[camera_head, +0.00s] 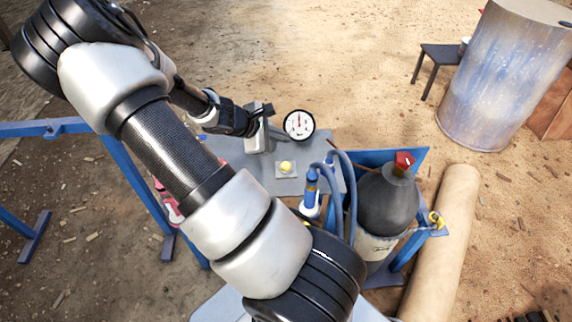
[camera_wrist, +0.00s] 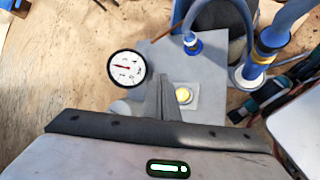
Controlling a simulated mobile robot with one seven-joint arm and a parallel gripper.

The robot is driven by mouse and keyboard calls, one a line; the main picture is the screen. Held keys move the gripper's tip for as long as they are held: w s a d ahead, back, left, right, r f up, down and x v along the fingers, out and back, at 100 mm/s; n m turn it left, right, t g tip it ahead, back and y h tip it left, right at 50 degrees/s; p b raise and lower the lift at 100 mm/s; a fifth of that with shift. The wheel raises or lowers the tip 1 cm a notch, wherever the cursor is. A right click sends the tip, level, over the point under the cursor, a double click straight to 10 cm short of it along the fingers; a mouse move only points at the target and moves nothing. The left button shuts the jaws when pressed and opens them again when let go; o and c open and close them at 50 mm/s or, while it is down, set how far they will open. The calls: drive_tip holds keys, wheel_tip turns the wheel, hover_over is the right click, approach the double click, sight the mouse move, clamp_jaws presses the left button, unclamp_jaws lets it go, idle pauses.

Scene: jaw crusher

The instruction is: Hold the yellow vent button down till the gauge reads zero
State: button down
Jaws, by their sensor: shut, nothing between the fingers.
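The yellow vent button (camera_head: 286,167) sits on a light square plate on the grey panel (camera_head: 231,150). It also shows in the wrist view (camera_wrist: 183,95), just right of my fingers. The round white gauge (camera_head: 299,125) stands at the panel's far edge; its red needle is off to one side in the wrist view (camera_wrist: 127,68), but the numbers are too small to read. My gripper (camera_head: 268,125) is shut and empty, up and left of the button in the head view. Its fingers (camera_wrist: 164,85) look apart from the button, which appears unpressed.
Blue hoses (camera_head: 349,190) and a blue fitting (camera_head: 311,188) rise right of the button. A dark grey bottle with a red top (camera_head: 388,197) stands farther right. A blue rail frame (camera_head: 130,178) is at left. Open sandy ground lies behind the panel.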

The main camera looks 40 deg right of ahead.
sight(283, 166)
drive_tip(key=shift+f+b, duration=3.4)
drive_tip(key=shift+f, duration=1)
drive_tip(key=shift+f+b, duration=0.4)
drive_tip(key=shift+b, duration=0.05)
drive_tip(key=shift+f, duration=0.55)
idle(1.9)
drive_tip(key=shift+r+p, duration=0.5)
drive_tip(key=shift+r, duration=0.5)
